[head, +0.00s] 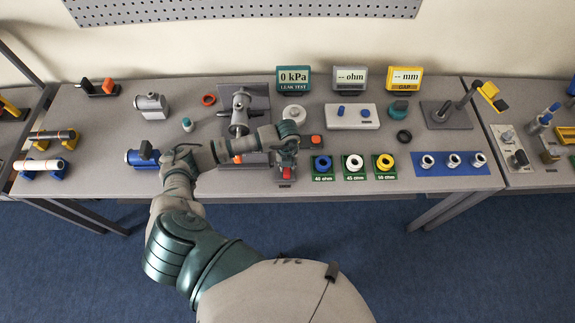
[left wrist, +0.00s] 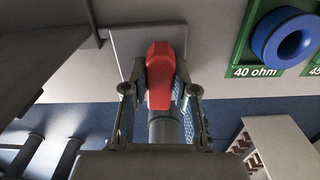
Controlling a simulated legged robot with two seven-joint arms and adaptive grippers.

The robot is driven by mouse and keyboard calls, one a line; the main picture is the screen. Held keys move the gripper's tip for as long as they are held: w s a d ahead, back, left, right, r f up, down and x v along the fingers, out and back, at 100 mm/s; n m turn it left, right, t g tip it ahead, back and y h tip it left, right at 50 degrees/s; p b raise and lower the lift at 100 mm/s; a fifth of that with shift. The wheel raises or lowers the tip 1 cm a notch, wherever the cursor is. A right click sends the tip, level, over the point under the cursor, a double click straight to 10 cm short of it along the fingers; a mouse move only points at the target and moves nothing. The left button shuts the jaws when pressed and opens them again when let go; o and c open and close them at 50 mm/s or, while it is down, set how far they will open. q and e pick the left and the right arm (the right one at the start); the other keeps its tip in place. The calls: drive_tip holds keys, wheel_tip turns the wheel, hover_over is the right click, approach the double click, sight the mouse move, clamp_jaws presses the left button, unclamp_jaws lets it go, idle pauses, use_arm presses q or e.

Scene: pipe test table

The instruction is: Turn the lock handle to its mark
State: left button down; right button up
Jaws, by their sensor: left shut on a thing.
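The red lock handle (head: 287,172) stands at the front edge of the table, and only a small part of it shows in the head view under my gripper. In the left wrist view the red handle (left wrist: 160,72) sits between the two fingers, above a dark round shaft (left wrist: 165,130). My left gripper (head: 287,160) is shut on the handle, with one finger on each side, as the left wrist view also shows (left wrist: 160,92). A pale plate (left wrist: 125,45) lies behind it. I cannot make out the mark. My right gripper is not in view.
A blue ring on a green 40 ohm plate (head: 321,177) stands just right of the handle, with white and yellow rings beyond. A grey pipe fixture (head: 240,113) stands behind my forearm. A blue clamp (head: 143,158) lies left.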

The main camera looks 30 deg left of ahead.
use_arm(q)
drive_tip(key=shift+w+a+r+n, duration=0.1)
drive_tip(key=shift+w+r+n, duration=0.15)
drive_tip(key=shift+n, duration=0.35)
drive_tip(key=c, duration=1.1)
unclamp_jaws()
drive_tip(key=shift+o, duration=0.9)
drive_tip(key=shift+f, duration=0.2)
drive_tip(key=shift+s, duration=0.1)
drive_tip(key=shift+r, duration=0.25)
wheel_tip(320, 180, up, 11)
drive_tip(key=shift+r, duration=0.2)
